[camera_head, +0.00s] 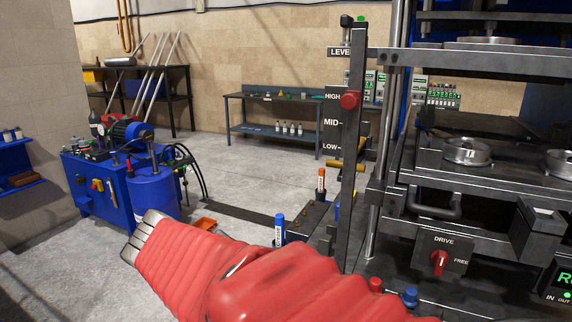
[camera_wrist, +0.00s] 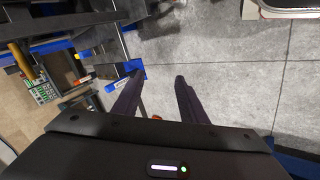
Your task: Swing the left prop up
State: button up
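The rubber press (camera_head: 480,130) stands at the right in the head view, with dark plates and round metal moulds (camera_head: 466,151). I cannot tell for sure which part is the left prop. A dark upright post (camera_head: 352,200) stands at the press's left side, with a red knob (camera_head: 349,100) beside the HIGH label. A yellow handle (camera_head: 345,166) sticks out below LOW. In the wrist view my gripper (camera_wrist: 158,76) has its two dark fingers apart, with floor between them and nothing held. My red-sleeved arm crosses the bottom of the head view; the fingers do not show there.
A DRIVE switch with a red knob (camera_head: 439,262) is on the press front. Orange and blue markers (camera_head: 279,229) stand near my arm. A blue pump unit (camera_head: 150,185) stands at the left. A workbench (camera_head: 280,97) is at the back wall. The grey floor between is mostly clear.

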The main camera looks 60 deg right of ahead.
jog(key=w+d+r+m+g+h, duration=0.1)
jog(key=d+r+g+h, duration=0.15)
jog(key=d, duration=0.85)
jog(key=w+d+r+m+g+h, duration=0.1)
jog(key=d+r+g+h, duration=0.2)
jog(key=d, duration=0.8)
jog(key=n+h, duration=0.1)
jog(key=h, duration=0.6)
send_near(332, 164)
jog(key=shift+w+a+f+y, duration=0.15)
jog(key=shift+w+a, duration=0.25)
jog(key=shift+a, duration=0.2)
jog(key=shift+w+a+f+y, duration=0.1)
jog(key=shift+w+a+f, duration=0.05)
jog(key=shift+w+a, duration=0.4)
jog(key=shift+s, duration=0.15)
jog(key=x, duration=1.3)
jog(key=shift+s+d, duration=0.1)
jog(key=shift+d, duration=0.25)
grip_shut()
